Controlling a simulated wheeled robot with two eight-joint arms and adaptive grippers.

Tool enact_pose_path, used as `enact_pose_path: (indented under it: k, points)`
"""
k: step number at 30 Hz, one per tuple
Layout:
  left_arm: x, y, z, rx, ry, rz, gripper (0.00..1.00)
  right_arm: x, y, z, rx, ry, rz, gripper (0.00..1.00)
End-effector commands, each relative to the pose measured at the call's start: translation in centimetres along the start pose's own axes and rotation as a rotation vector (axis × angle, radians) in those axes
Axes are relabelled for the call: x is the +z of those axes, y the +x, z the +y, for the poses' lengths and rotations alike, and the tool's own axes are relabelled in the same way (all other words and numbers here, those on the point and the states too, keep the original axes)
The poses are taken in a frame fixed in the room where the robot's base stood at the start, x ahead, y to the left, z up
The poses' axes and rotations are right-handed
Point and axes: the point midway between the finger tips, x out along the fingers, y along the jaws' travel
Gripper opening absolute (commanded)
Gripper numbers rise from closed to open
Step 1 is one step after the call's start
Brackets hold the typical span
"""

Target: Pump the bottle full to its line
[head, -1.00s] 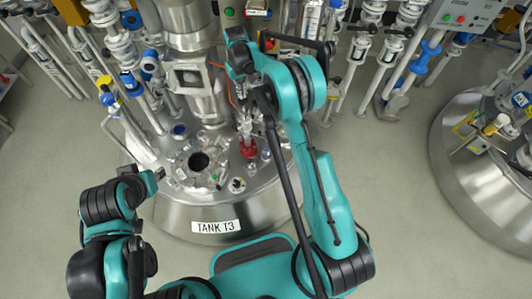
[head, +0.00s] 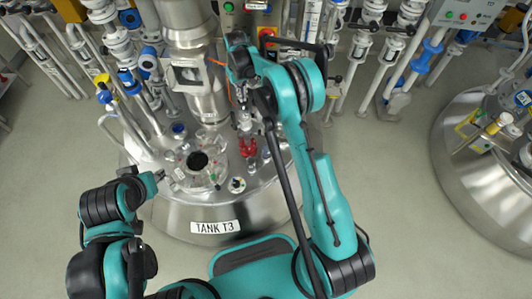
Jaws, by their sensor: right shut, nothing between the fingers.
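Tank T3 (head: 172,213) stands before me, with a dark round opening (head: 198,161) in its lid. A small red fitting (head: 248,147) stands on the lid, right of the opening. My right gripper (head: 243,103) is shut and empty, pointing down above and behind the red fitting. A pale grey piece (head: 245,121) shows just below its fingertips; I cannot tell whether they touch. My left gripper (head: 160,175) is at the tank's left edge, small and partly hidden, its jaw state unclear. I cannot make out the bottle or its line for certain.
A button panel with a green button (head: 228,8) is at the back. Pipes with blue and yellow valves (head: 128,82) crowd the left. Another steel tank (head: 452,185) stands at the right. The floor (head: 395,190) between the tanks is clear.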

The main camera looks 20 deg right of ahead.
Motion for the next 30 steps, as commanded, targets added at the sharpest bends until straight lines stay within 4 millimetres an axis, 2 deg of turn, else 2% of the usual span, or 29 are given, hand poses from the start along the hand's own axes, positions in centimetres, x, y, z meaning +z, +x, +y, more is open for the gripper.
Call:
enact_pose_path:
  k: [18, 26, 30]
  points:
    - [1.1, 1.5, 0.0, 0.0, 0.0, 0.0, 0.34, 0.1, 2.7, 0.0, 0.0, 0.0, -0.001, 0.0]
    - [0.9, 1.3, 0.0, 0.0, 0.0, 0.0, 0.34, 0.1, 2.3, 0.0, 0.0, 0.0, -0.001, 0.0]
    - [0.6, 0.9, 0.0, 0.0, 0.0, 0.0, 0.34, 0.0, 1.5, 0.0, 0.0, 0.0, -0.001, 0.0]
